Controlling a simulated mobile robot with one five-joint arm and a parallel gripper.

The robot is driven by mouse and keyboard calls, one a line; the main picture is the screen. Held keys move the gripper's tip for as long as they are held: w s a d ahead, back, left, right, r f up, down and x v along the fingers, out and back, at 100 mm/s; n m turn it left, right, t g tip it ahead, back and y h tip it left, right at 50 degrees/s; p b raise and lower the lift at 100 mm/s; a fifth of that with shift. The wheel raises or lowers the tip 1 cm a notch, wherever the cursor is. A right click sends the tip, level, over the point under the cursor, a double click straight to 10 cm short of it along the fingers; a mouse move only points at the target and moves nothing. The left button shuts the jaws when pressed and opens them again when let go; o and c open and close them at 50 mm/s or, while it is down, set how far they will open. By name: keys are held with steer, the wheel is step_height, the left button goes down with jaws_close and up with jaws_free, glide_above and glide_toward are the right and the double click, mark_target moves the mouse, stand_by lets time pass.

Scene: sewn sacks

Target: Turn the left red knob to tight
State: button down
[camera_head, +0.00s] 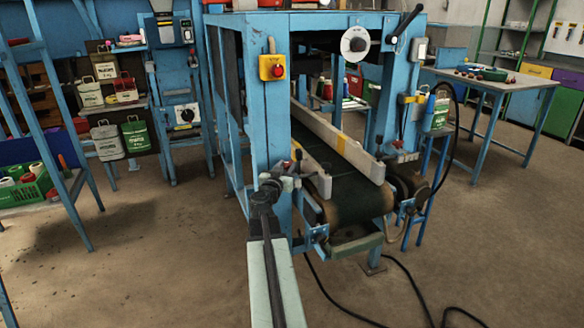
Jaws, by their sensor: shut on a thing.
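My arm reaches forward from the bottom middle to the near left side of the blue conveyor machine. My gripper (287,179) is small in the picture and is shut at the left guide rail's mount. The left red knob (285,165) shows as a small red patch right at the gripper's jaws. The rest of it is hidden by the gripper, and I cannot read its turn or any tight mark. A second red knob (397,144) sits on the machine's right side, apart from my gripper.
The conveyor belt (352,199) runs between pale guide rails (338,143). A yellow box with a red button (272,67) is on the left post. A black cable (405,275) lies on the floor. Sacks hang at left; a blue table (490,82) stands at right. Floor at left front is clear.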

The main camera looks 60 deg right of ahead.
steer(key=m+g, duration=0.1)
steer(key=g, duration=0.2)
steer(key=w+m+g, duration=0.1)
steer(key=m+g, duration=0.1)
steer(key=shift+w+d+m+g+h, duration=0.1)
steer(key=shift+d+m+g+h, duration=0.05)
steer(key=shift+m+g+h, duration=0.2)
steer(key=m+g, duration=0.1)
steer(key=m+g+y, duration=0.1)
steer(key=g, duration=0.1)
steer(key=m+g, duration=0.1)
steer(key=g, duration=0.1)
steer(key=shift+w+d, duration=0.1)
steer(key=shift+w, duration=0.2)
steer(key=m+g+y, duration=0.2)
steer(key=g, duration=0.1)
steer(key=shift+m+g, duration=0.35)
steer(key=shift+m+g+y, duration=0.25)
steer(key=shift+m+g, duration=0.05)
steer(key=shift+g, duration=0.1)
steer(key=shift+s+f, duration=0.1)
steer(key=c, duration=1)
jaws_free()
steer(key=shift+f, duration=0.25)
